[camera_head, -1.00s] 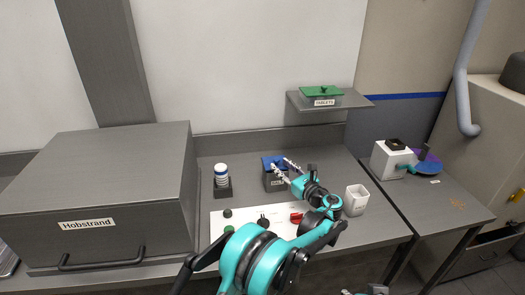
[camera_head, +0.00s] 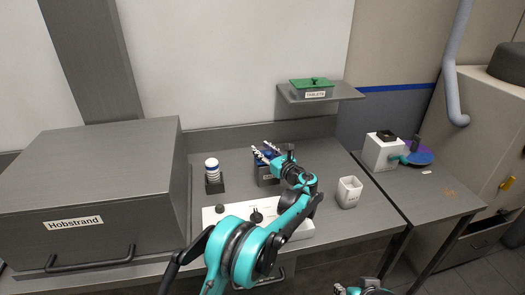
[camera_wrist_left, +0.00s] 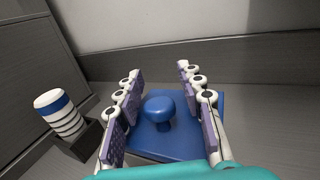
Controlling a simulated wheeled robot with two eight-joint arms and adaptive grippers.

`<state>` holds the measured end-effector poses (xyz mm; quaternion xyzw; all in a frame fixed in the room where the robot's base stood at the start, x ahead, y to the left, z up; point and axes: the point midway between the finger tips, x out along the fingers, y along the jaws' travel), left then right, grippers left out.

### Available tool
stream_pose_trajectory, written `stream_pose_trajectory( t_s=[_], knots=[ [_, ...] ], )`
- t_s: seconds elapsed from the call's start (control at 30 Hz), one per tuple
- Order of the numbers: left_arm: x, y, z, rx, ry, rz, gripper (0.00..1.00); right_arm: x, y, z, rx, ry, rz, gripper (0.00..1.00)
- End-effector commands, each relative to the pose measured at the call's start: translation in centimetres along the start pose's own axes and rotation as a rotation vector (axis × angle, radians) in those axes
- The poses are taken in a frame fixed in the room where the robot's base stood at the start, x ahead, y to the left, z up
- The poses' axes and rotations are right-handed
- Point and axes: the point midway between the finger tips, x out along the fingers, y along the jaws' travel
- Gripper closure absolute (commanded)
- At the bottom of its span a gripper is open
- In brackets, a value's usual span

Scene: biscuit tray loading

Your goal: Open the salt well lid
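The salt well appears to be the small dark box (camera_head: 267,180) on the bench in the head view, mostly behind my left gripper. Its blue lid (camera_wrist_left: 172,146) with a round blue knob (camera_wrist_left: 158,107) shows in the left wrist view and looks closed. My left gripper (camera_wrist_left: 160,72) is open, one finger on each side of the knob, with gaps on both sides. In the head view the left gripper (camera_head: 265,152) is over the box. A teal and grey part of mine shows at the bottom edge; whether it is my right gripper's fingers is unclear.
A striped blue-and-white cylinder (camera_head: 212,168) stands in a dark holder left of the box. A white cup (camera_head: 349,191) stands to the right. A green-lidded box (camera_head: 312,88) sits on the shelf above. A large grey Hobstrand box (camera_head: 90,190) fills the left.

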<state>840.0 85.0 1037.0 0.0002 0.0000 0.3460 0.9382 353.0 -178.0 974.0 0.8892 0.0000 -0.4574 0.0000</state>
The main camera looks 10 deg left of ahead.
Motion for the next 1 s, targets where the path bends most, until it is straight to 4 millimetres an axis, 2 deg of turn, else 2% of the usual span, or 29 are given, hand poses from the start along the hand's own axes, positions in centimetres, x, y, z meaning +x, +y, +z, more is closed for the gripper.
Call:
stream_pose_trajectory(
  t_s=[0.03, 0.07, 0.1, 0.2, 0.67, 1.0],
  knots=[
    [0.0, 0.0, 0.0, 0.0, 0.0, 0.0, 0.62, 0.0, 0.0, 0.0, 0.0, 0.0, 0.0, 0.6],
    [0.0, 0.0, 0.0, 0.0, 0.0, 0.0, 0.67, 0.0, 0.0, 0.0, 0.0, 0.0, 0.0, 0.6],
    [0.0, 0.0, 0.0, 0.0, 0.0, 0.0, 0.78, 0.0, 0.0, 0.0, 0.0, 0.0, 0.0, 0.6],
    [0.0, 0.0, 0.0, 0.0, 0.0, 0.0, 1.0, 0.0, 0.0, 0.0, 0.0, 0.0, 0.0, 0.6],
    [0.0, 0.0, 0.2, 0.006, 0.018, 0.0, 1.0, -0.3, 0.0, -0.2, 0.0, 0.0, 0.0, 0.6],
    [0.7, -0.2, 1.2, 0.074, 0.184, 0.001, 1.0, -3.0, 0.0, -2.1, 0.0, 0.0, 0.0, 0.6]
  ],
)
